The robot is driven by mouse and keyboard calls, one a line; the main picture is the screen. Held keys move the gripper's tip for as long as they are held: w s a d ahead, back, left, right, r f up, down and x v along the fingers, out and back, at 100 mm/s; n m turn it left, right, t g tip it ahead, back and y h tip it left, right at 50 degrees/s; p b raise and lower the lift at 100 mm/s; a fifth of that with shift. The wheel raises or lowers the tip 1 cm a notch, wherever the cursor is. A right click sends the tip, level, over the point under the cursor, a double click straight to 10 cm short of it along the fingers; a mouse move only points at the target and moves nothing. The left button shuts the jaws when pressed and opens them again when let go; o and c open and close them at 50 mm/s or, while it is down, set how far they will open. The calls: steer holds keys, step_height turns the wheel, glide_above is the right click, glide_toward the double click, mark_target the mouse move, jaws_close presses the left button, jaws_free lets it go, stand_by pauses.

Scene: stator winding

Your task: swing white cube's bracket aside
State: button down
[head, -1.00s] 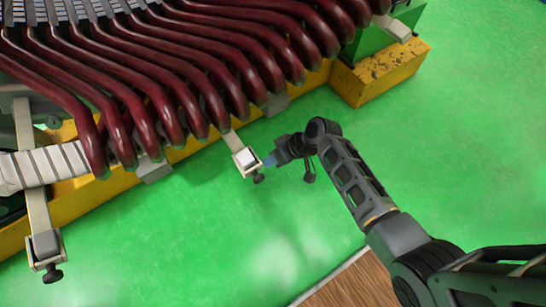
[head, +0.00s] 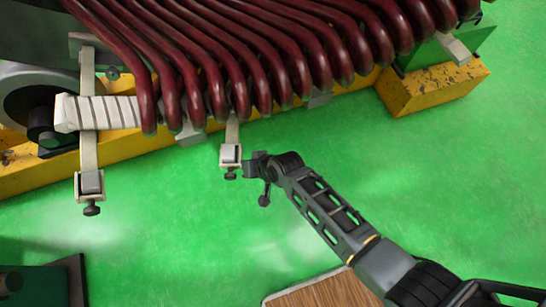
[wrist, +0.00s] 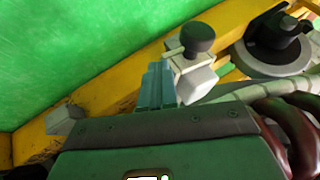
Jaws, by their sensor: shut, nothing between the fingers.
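The white cube (head: 231,155) sits in the lower end of a pale bracket (head: 232,130) below the red coils' edge, with a black knob (head: 230,174) under it. My gripper (head: 249,162) is just right of the cube, its fingertips largely hidden in the head view. In the wrist view, the shut bluish fingers (wrist: 155,87) stand close beside the cube (wrist: 197,84); I cannot tell whether they touch. The dark knob (wrist: 199,38) shows above the cube there. The fingers hold nothing.
Dark red coils (head: 240,60) overhang the yellow base (head: 210,140). A second bracket (head: 90,150) with its own knob hangs at the left. A yellow block (head: 430,88) stands at the right. The green floor (head: 190,250) below the bracket is clear.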

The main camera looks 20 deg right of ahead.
steer(key=w+a+b, duration=0.2)
steer(key=w+a, duration=0.1)
steer(key=a, duration=0.5)
steer(key=w+a+b, duration=0.2)
steer(key=w+a, duration=0.1)
steer(key=a, duration=0.5)
steer(key=shift+b, duration=0.4)
steer(key=shift+d, duration=0.1)
steer(key=s+f+p+v, duration=0.1)
steer(key=p+v, duration=0.4)
steer(key=v, duration=0.7)
steer(key=shift+s+d+f, duration=0.25)
steer(key=shift+s+f, duration=0.05)
steer(key=shift+s, duration=0.35)
